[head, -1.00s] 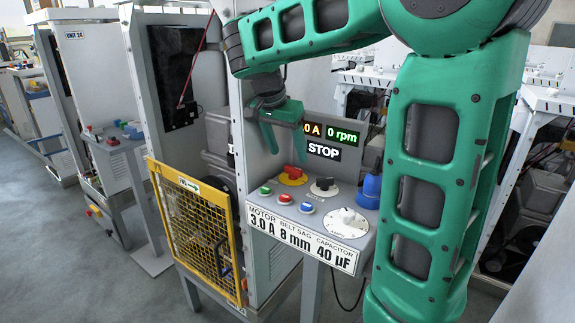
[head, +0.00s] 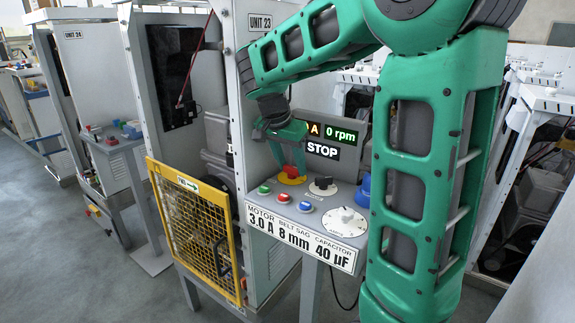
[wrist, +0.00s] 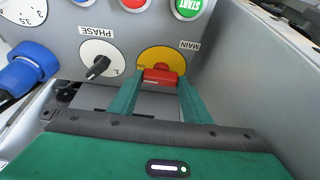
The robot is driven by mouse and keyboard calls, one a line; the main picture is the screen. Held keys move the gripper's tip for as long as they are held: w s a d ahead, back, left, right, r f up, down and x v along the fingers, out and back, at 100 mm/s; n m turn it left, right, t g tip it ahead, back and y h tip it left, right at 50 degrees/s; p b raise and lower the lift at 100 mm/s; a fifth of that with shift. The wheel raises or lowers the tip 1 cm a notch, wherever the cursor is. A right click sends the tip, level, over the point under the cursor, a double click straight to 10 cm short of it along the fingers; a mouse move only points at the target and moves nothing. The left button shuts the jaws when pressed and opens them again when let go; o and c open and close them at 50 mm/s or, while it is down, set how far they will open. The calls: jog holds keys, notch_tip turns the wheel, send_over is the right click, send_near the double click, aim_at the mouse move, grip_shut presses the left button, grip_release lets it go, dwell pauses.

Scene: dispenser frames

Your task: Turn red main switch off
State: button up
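The red main switch (head: 290,171) sits on a round yellow plate (head: 292,180) on the sloped panel of unit 23. In the wrist view the red handle (wrist: 160,76) lies crosswise, below the MAIN label. My gripper (wrist: 160,84) is open, with one green finger on each side of the handle and the fingertips close to its ends. I cannot tell whether they touch it. In the head view my gripper (head: 290,155) is just above the switch and hides part of it. The display (head: 324,150) reads STOP and 0 rpm.
The black PHASE knob (head: 322,184), green, red and blue buttons (head: 284,197), a white capacitor dial (head: 347,220) and a blue plug (head: 364,186) share the panel. A cabinet wall stands close to the gripper. The yellow mesh guard (head: 190,228) is at the left.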

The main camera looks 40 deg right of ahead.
jog(key=shift+a, duration=0.15)
jog(key=shift+n, duration=0.3)
jog(key=n+t, duration=0.1)
jog(key=n, duration=0.2)
jog(key=shift+s+n+y, duration=0.1)
jog(key=shift+n+y, duration=0.2)
jog(key=shift+y, duration=0.1)
jog(key=n, duration=0.1)
jog(key=n+t+y, duration=0.1)
jog(key=n, duration=0.1)
jog(key=shift+d+r+n, duration=0.1)
jog(key=shift+d+n, duration=0.2)
jog(key=n+y, duration=0.1)
jog(key=n, duration=0.1)
jog(key=n+t, duration=0.1)
jog(key=n, duration=0.1)
jog(key=shift+s+d+n+y, duration=0.1)
jog(key=shift+d+n+y, duration=0.05)
jog(key=shift+n+y, duration=0.2)
jog(key=shift+d+n+y, duration=0.1)
jog(key=shift+n+y, duration=0.75)
jog(key=shift+n, duration=1.1)
